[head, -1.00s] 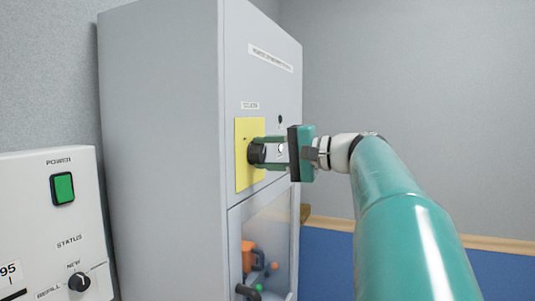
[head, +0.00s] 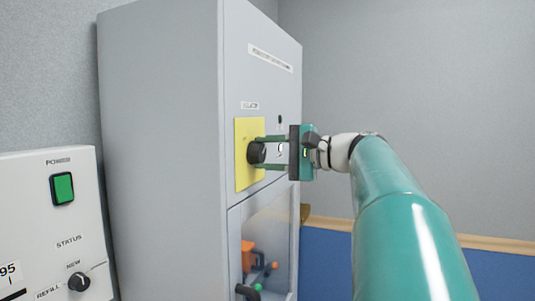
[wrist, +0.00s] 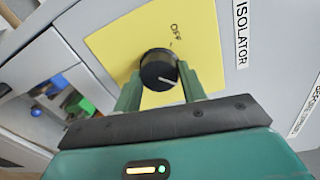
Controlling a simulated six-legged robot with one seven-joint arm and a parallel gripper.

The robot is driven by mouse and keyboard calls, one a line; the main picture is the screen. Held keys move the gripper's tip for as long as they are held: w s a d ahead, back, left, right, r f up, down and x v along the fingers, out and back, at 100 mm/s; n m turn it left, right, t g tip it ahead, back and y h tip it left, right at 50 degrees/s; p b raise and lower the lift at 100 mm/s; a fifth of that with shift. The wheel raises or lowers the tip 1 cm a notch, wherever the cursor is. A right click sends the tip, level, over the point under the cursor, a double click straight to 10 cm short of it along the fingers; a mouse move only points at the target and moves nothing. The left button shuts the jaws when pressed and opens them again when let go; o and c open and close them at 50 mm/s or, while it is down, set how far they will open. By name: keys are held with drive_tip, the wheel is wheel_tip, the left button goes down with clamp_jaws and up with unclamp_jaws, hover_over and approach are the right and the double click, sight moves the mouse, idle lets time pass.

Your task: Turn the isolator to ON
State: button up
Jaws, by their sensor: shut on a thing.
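The isolator is a black round knob (head: 257,152) on a yellow plate (head: 243,178) on the grey cabinet's front. In the wrist view the knob (wrist: 158,66) has a white mark at its lower right edge. The word OFF is printed on the yellow plate (wrist: 115,45) above it, and an ISOLATOR label (wrist: 241,35) is to the right. Another marking on the plate is too small or hidden to read. My gripper (head: 263,152) is shut on the knob, with one green finger on each side; the fingers also show in the wrist view (wrist: 160,82).
The tall grey cabinet (head: 165,130) has a clear-windowed compartment below with orange and green parts (head: 249,255). A white panel (head: 30,190) with a green power switch (head: 62,188) and a small knob (head: 79,281) stands at the left. A blue wall panel (head: 330,265) is at the right.

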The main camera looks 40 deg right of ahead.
drive_tip(key=o, duration=1)
drive_tip(key=shift+s+d, duration=0.15)
drive_tip(key=v, duration=1.3)
drive_tip(key=shift+s, duration=0.25)
drive_tip(key=shift+s+d, duration=0.1)
